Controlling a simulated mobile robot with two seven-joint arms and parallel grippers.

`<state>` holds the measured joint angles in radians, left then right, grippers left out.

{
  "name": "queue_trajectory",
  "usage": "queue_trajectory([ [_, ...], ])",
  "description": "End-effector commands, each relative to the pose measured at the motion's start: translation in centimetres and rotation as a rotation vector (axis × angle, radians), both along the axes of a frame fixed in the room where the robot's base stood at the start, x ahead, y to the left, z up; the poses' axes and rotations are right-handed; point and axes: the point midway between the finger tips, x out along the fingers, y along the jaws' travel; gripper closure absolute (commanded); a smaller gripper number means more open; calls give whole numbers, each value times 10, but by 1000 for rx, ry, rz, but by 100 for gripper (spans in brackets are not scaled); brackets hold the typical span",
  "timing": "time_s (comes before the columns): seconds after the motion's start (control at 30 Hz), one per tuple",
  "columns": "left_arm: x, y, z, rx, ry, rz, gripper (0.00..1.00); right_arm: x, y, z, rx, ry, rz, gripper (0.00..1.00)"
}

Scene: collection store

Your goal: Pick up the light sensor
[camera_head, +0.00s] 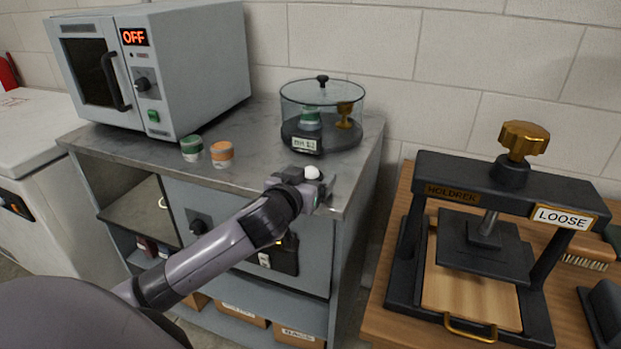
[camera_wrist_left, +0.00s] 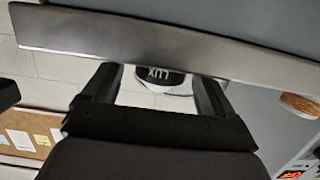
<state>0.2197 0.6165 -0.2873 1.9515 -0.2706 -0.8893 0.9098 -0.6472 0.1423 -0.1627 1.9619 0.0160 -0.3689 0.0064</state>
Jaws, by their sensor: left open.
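The light sensor shows in the head view as a small white dome (camera_head: 311,172) near the front right corner of the grey counter (camera_head: 262,172). In the left wrist view its dark body with a LUX label (camera_wrist_left: 157,74) shows between my fingers, partly hidden by the counter edge. My left gripper (camera_head: 318,187) is at that counter edge, right beside the sensor, with its jaws open. In the wrist view the two dark fingers (camera_wrist_left: 158,88) stand apart on either side of the label. I cannot tell whether they touch it. My right gripper is not in view.
A glass-lidded jar (camera_head: 322,117) stands behind the sensor. A green-lidded pot (camera_head: 191,148) and an orange-lidded pot (camera_head: 222,154) stand to the left, before an oven (camera_head: 180,70) reading OFF. A black press (camera_head: 492,222) marked LOOSE stands on the wooden bench at right.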

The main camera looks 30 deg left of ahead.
Motion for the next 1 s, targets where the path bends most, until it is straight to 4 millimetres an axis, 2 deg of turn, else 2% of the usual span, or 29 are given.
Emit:
queue_trajectory([
  [0.17, 0, 0, 0, 0, 0, -1, 14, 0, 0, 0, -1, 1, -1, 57],
  [0.2, 0, 0, 0, 0, 0, -1, 20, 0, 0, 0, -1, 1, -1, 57],
  [0.27, 0, 0, 0, 0, 0, -1, 40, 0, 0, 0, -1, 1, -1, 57],
  [0.3, 0, 0, 0, 0, 0, -1, 53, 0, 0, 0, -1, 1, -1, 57],
  [0.37, 0, 0, 0, 0, 0, 0, 72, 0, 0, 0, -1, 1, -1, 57],
  [0.4, 0, 0, 0, 0, 0, 0, 75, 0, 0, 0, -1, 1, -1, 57],
  [0.77, 0, 0, 6, 0, -2, -1, 75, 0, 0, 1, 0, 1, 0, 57],
  [0.87, 0, 0, 15, -1, -4, 0, 75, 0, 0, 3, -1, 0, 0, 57],
  [1.0, 0, 0, 39, -1, -6, -1, 75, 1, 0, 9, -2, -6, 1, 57],
])
